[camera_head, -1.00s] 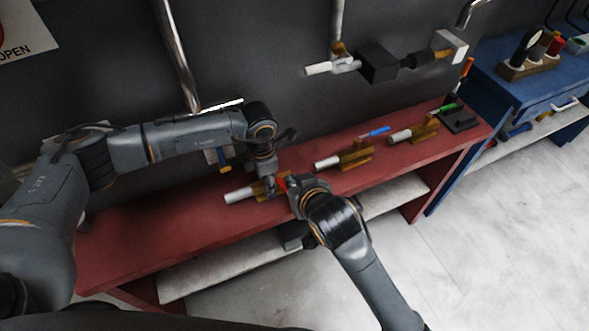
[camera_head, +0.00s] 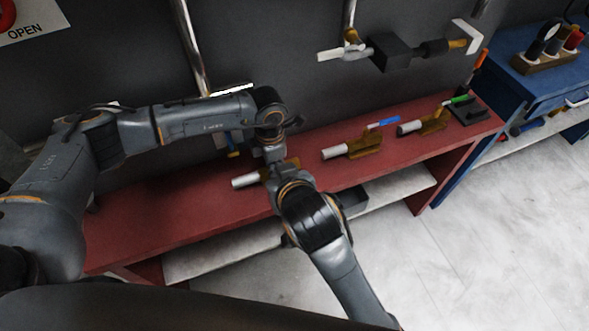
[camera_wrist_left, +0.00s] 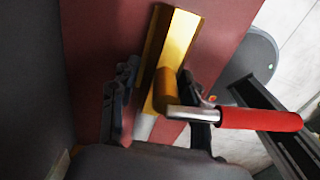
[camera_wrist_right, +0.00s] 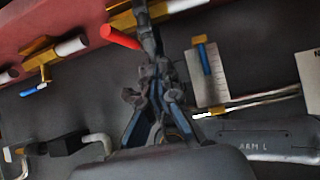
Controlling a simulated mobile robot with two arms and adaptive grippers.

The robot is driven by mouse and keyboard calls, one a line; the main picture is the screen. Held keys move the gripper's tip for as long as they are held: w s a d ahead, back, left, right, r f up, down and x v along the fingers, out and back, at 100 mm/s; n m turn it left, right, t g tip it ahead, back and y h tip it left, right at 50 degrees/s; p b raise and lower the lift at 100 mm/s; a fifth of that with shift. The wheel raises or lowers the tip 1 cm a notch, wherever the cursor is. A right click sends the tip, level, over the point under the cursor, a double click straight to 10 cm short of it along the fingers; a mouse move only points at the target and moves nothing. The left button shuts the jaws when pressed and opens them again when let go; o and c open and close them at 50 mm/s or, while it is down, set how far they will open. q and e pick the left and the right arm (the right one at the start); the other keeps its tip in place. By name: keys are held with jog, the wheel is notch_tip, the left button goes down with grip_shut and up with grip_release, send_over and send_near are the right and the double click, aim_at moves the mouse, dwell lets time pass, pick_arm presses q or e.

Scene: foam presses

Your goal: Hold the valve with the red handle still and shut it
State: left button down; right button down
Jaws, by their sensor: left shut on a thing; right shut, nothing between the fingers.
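The valve with the red handle has a brass body (camera_wrist_left: 172,60) and a white pipe end (camera_head: 245,181), and lies on the red bench. My left gripper (camera_wrist_left: 160,100) is shut on its body, one finger on each side. The red handle (camera_wrist_left: 260,119) sticks out crosswise to the body in the left wrist view. It also shows in the right wrist view (camera_wrist_right: 120,37), left of the fingers. My right gripper (camera_wrist_right: 153,78) is shut and empty close by; I cannot tell whether it touches the handle. In the head view my right gripper hides the handle.
A blue-handled valve (camera_head: 362,143) and a green-handled valve (camera_head: 432,122) lie farther right on the red bench (camera_head: 150,230). A pipe fitting with a black block (camera_head: 391,52) is on the wall. A blue table (camera_head: 545,85) stands at right.

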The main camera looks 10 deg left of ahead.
jog(key=shift+s+a+r, duration=0.65)
jog(key=shift+s+r, duration=0.05)
jog(key=shift+r, duration=0.05)
